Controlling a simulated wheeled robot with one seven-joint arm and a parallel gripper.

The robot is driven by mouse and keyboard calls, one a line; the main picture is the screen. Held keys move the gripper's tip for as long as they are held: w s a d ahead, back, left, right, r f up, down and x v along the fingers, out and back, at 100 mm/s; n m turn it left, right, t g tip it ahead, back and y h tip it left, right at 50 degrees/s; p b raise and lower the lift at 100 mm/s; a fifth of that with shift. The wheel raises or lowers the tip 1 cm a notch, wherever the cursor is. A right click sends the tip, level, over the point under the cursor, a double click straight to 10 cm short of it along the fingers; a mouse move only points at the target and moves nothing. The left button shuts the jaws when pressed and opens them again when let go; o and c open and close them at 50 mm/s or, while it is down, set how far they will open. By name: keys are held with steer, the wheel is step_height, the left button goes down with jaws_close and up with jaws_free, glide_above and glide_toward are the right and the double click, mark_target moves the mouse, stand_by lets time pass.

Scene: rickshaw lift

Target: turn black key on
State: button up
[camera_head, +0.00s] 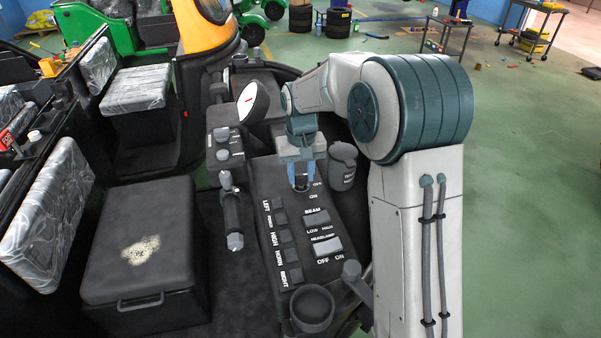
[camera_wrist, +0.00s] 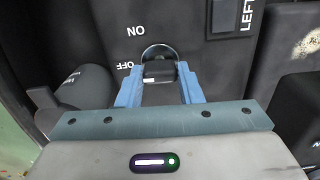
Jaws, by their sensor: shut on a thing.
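The black key (camera_wrist: 159,72) sits in a round ignition switch on the black control panel (camera_head: 268,182). The labels OFF and ON are printed beside the switch. My gripper (camera_head: 301,183) reaches down to the panel with its two blue fingers around the key. In the wrist view my gripper (camera_wrist: 159,85) has one finger on each side of the key, shut on it. In the head view the fingers mostly hide the key. The key's exact turn angle is hard to tell.
Panel buttons labelled beam, headlamp (camera_head: 326,247), left, high, horn and right lie nearer the camera. A dark canister (camera_head: 342,166) stands just right of the gripper. A black box (camera_head: 150,240) is at left.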

mark_target(301, 175)
steer(key=m+b, duration=0.1)
steer(key=m, duration=1)
stand_by(0.3)
steer(key=shift+m, duration=0.4)
steer(key=o, duration=1)
step_height(301, 175, up, 14)
steer(key=shift+f+b, duration=0.1)
steer(key=shift+b, duration=0.5)
